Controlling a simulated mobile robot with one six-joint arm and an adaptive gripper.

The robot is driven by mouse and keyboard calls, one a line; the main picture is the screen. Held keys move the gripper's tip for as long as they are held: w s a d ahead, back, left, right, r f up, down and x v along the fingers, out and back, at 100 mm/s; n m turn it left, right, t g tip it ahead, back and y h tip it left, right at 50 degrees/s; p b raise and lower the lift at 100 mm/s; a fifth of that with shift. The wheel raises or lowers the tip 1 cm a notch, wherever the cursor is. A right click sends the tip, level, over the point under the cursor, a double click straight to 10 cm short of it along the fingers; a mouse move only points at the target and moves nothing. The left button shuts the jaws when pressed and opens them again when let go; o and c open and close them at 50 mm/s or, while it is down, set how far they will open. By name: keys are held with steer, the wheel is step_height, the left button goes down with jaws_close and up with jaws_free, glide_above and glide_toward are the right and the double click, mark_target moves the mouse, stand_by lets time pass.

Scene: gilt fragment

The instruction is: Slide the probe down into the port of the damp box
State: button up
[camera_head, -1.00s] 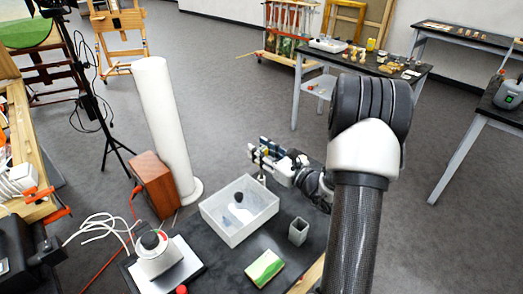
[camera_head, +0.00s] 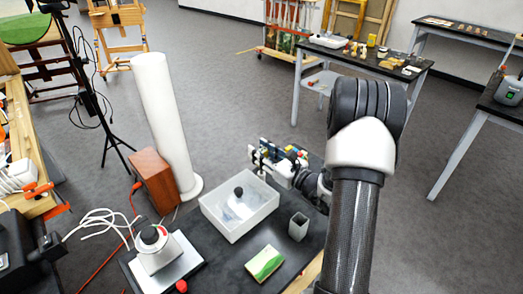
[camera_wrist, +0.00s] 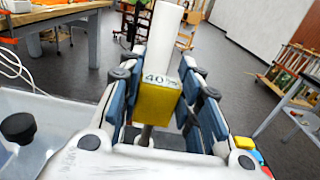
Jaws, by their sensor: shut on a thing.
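The damp box (camera_head: 212,214) is a pale open-topped tray shape on the dark bench, with a black knob (camera_head: 238,191) on its cloudy inner surface. Its corner and knob also show at the left of the wrist view (camera_wrist: 17,128). My gripper (camera_head: 260,160) is over the box's back right corner. In the wrist view my gripper (camera_wrist: 165,92) has its blue-padded fingers shut on the probe (camera_wrist: 157,102), a yellow block marked "40%" with a grey rod below. The rod's lower end is hidden by the gripper body. I cannot make out the port.
A small grey square cup (camera_head: 298,228) and a green-and-cream block (camera_head: 265,263) stand right of and in front of the box. A tall white column (camera_head: 163,120) and a brown wooden box (camera_head: 154,181) stand behind left. A white device (camera_head: 157,250) sits at front left.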

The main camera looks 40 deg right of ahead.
steer(key=shift+f, duration=1.35)
steer(key=o, duration=1.1)
steer(key=s, duration=0.4)
steer(key=s+d, duration=0.1)
steer(key=s, duration=0.7)
steer(key=shift+d, duration=0.35)
steer(key=shift+w, duration=0.1)
